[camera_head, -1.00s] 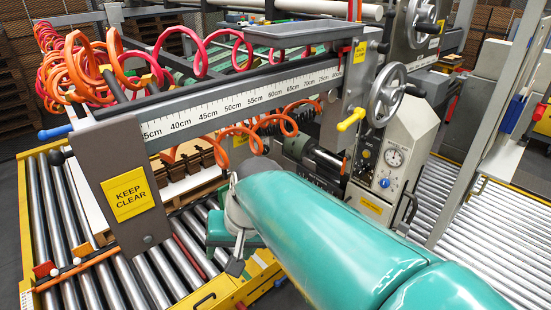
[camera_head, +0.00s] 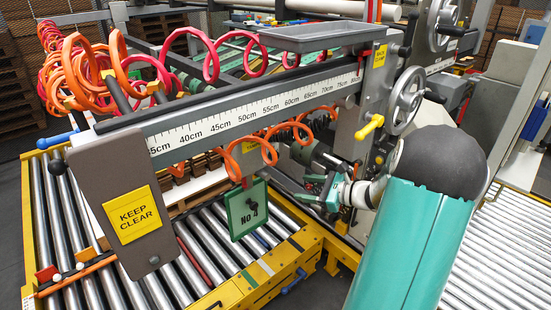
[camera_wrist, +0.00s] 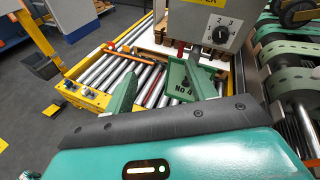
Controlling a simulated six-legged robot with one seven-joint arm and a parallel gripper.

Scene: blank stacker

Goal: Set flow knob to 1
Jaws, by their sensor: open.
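A black knob (camera_wrist: 221,34) sits on a light grey panel in the wrist view, with the numbers 2 and 3 printed above it. I cannot tell which number its pointer faces. The knob is ahead of my gripper, to the upper right and apart from it. In the head view my gripper (camera_head: 326,191) is near the machine's front, beyond my arm. My arm hides much of the machine's lower control panel there.
A green No 4 plate (camera_head: 247,209) hangs near the gripper; it also shows in the wrist view (camera_wrist: 181,82). Roller conveyors (camera_head: 205,255) lie below.

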